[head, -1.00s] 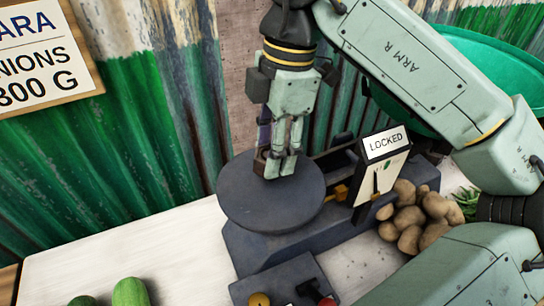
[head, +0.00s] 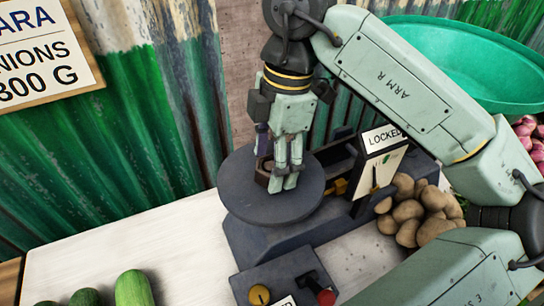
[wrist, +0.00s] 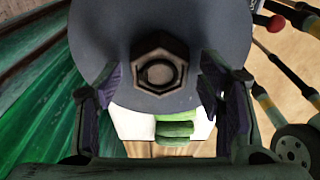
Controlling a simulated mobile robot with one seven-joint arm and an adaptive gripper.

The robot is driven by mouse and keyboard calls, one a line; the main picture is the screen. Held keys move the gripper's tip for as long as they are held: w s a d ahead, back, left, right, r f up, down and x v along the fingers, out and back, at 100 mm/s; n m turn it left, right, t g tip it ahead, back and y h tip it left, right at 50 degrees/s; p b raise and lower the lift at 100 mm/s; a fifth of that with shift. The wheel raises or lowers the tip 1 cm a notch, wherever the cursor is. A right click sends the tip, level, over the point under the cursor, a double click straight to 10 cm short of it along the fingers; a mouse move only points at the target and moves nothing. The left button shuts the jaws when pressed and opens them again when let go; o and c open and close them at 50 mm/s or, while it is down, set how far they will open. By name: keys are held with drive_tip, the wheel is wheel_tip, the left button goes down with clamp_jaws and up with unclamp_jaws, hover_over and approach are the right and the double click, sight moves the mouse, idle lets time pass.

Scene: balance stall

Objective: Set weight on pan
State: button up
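A dark six-sided weight (wrist: 177,48) with a ring on top stands on the round dark grey pan (head: 240,205) of the balance. The pan also fills the top of the wrist view (wrist: 100,25). In the head view, the weight (head: 262,178) is mostly hidden behind my fingers. My gripper (head: 283,181) points down over the pan. In the wrist view, its fingers stand apart on either side of the weight, with a gap on each side. The gripper is open and holds nothing.
A sign reading LOCKED (head: 384,138) stands on the balance, right of the pan. A box with a red knob (head: 326,298) and a yellow knob (head: 259,295) lies in front. Potatoes (head: 408,212) are at right, green vegetables (head: 133,288) at front left.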

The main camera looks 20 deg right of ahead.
wheel_tip(320, 180, up, 12)
drive_tip(key=d, duration=0.1)
drive_tip(key=shift+d+r, duration=0.15)
drive_tip(key=shift+d, duration=0.25)
idle(0.6)
